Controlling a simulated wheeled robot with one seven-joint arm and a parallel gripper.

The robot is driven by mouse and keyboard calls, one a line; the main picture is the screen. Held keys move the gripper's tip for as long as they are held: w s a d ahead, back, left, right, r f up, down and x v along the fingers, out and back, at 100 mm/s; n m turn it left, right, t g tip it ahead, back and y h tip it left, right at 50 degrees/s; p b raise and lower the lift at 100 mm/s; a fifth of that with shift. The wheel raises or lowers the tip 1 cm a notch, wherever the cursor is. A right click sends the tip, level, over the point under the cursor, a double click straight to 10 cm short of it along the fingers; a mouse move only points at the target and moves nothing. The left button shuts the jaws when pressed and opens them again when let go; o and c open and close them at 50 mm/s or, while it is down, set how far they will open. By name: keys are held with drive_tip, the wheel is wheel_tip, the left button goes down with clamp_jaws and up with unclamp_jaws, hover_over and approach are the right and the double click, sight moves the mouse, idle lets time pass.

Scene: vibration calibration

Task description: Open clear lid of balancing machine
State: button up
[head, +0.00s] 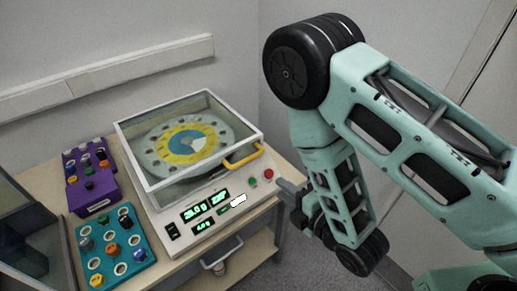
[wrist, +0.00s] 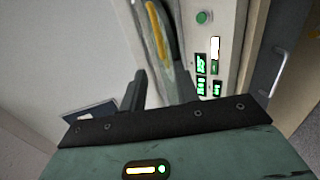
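The balancing machine (head: 215,208) stands on a table, a white body with a sloped front panel and green displays. Its clear lid (head: 150,121) has a pale frame and lies shut over a yellow, blue and grey disc (head: 188,142). A yellow handle (head: 243,157) sits at the lid's front right; it also shows in the wrist view (wrist: 155,35). My gripper (head: 287,187) is at the machine's right side, apart from the handle. In the wrist view, its dark fingers (wrist: 157,80) are spread with nothing visible between them, and the handle lies beyond their tips.
Left of the machine stand a purple rack (head: 91,190) and a teal rack (head: 105,255) with several coloured knobs. A drawer or shelf handle (head: 216,267) shows below the table. Free floor lies right of the table.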

sight(245, 159)
drive_tip(key=shift+b+x, duration=3.15)
drive_tip(key=shift+x, duration=5.55)
clamp_jaws()
